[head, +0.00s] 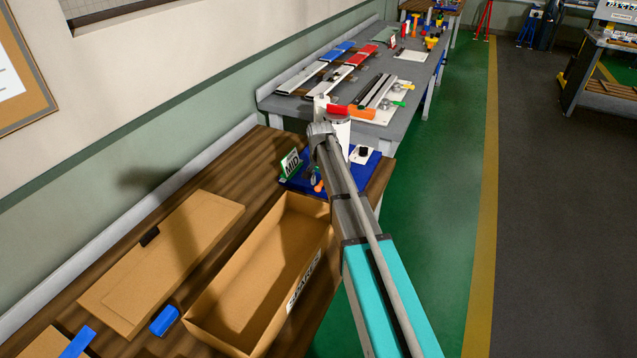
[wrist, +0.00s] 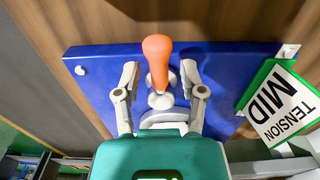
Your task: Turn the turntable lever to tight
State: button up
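The lever has an orange knob (wrist: 157,48) on a pale metal base and sits on a blue plate (wrist: 90,78). In the head view a small piece of the orange knob (head: 319,186) shows beside my arm, on the blue plate (head: 300,184). My gripper (wrist: 159,72) is open, with one finger on each side of the lever and gaps visible on both sides. A green-edged sign (wrist: 275,105) reading "TENSION MID" stands to the right in the wrist view; the sign (head: 291,164) also shows in the head view. My arm hides most of the lever in the head view.
An open cardboard box (head: 225,312) labelled "SPARES" stands on the wooden bench in front of the plate. A flat cardboard piece (head: 165,255) and blue blocks (head: 164,320) lie to the left. A grey table (head: 385,132) with profiles stands behind. The green floor at right is clear.

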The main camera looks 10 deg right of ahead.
grip_shut()
jog(key=shift+a, duration=0.2)
jog(key=shift+d, duration=0.1)
jog(key=shift+n, duration=0.3)
dwell(0.8)
